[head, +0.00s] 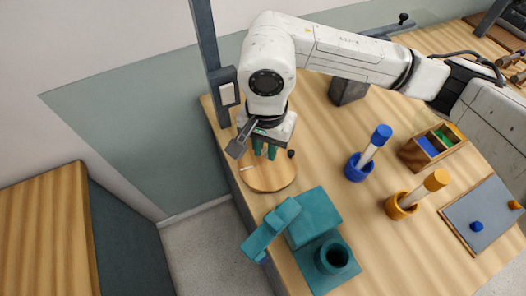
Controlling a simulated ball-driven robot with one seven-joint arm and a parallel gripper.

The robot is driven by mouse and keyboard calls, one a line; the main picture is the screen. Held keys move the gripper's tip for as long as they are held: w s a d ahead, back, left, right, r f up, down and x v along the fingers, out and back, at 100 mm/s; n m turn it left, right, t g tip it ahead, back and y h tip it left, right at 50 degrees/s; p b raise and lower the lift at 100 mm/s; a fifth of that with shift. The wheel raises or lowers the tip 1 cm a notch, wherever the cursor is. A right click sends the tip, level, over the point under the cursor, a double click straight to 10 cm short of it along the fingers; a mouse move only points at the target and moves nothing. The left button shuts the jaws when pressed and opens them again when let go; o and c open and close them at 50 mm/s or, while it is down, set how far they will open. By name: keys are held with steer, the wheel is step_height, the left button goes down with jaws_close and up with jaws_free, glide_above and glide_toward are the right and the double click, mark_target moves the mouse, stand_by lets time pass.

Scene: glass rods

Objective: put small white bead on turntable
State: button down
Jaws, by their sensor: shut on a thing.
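The turntable (268,180) is a round, light wooden disc near the table's left edge, with a short white line at its left side. My gripper (265,151) points down over the far part of the disc, with its teal fingertips close together. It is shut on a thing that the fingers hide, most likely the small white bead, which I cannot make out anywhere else. I cannot tell whether the fingertips or the held thing touch the disc.
A small dark knob (291,153) is by the disc's far right rim. A teal fixture (315,217) stands close in front. Blue (355,170) and orange (397,208) holders with rods, a wooden box (432,146) and a grey panel (482,215) are to the right. A dark post (207,40) rises behind the gripper.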

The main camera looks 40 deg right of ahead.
mark_target(263, 150)
steer(key=f, duration=0.2)
steer(key=f+p, duration=0.1)
steer(key=shift+w+a, duration=0.2)
steer(key=shift+a, duration=0.05)
steer(key=shift+f, duration=0.45)
steer(key=shift+f+b, duration=0.2)
steer(key=shift+b, duration=0.1)
steer(key=c, duration=1)
jaws_free()
steer(key=shift+r, duration=0.1)
steer(key=shift+r, duration=0.1)
step_height(263, 150, up, 12)
steer(key=shift+r+b, duration=0.1)
steer(key=shift+b, duration=0.5)
